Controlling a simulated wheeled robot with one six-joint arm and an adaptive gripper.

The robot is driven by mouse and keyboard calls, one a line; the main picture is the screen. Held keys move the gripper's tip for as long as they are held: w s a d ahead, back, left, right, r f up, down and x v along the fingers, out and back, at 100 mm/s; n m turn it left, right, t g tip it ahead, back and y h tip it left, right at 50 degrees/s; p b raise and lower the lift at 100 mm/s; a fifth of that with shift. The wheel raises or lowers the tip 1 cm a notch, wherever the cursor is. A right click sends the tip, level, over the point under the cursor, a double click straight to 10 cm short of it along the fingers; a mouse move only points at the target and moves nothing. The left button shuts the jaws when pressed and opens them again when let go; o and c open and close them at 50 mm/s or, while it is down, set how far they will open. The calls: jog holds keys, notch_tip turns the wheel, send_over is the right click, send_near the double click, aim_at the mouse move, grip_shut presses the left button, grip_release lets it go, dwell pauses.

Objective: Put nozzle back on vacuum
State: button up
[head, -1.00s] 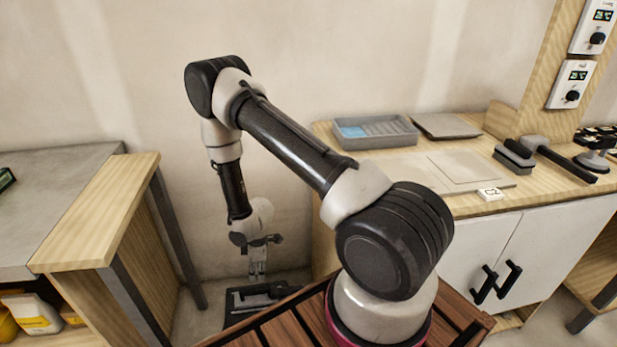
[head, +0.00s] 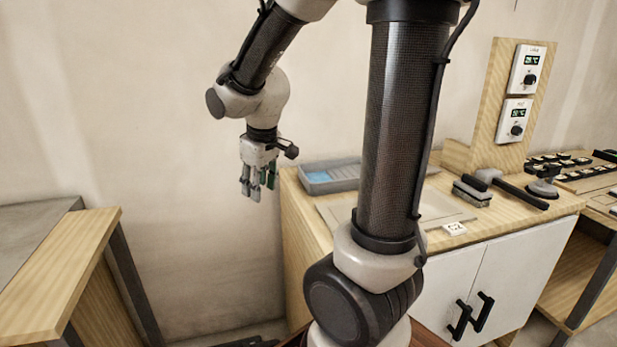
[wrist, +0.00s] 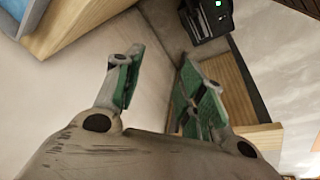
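My gripper (head: 258,180) hangs in the air in front of the wall, left of the wooden counter, with its fingers pointing down. In the wrist view its two green-padded fingers (wrist: 158,88) are apart with nothing between them. I cannot pick out the vacuum or its nozzle with certainty. A dark object (head: 250,343) on the floor is cut off at the bottom edge of the head view, and I cannot tell what it is.
The counter (head: 303,235) holds a grey tray (head: 318,180), a black-handled tool (head: 522,192) and a black-and-grey block (head: 472,191). A wooden-edged bench (head: 75,265) stands at left. A dark box with a green light (wrist: 207,18) shows in the wrist view.

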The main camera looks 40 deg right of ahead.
jog(key=s+r+m, duration=0.2)
jog(key=s+r, duration=0.1)
jog(key=s, duration=0.5)
jog(key=s+d+r+m, duration=0.1)
jog(key=s+r, duration=0.3)
jog(key=s, duration=0.5)
jog(key=shift+r+m+t+y, duration=0.3)
jog(key=shift+m+t, duration=0.1)
jog(key=shift+s, duration=0.1)
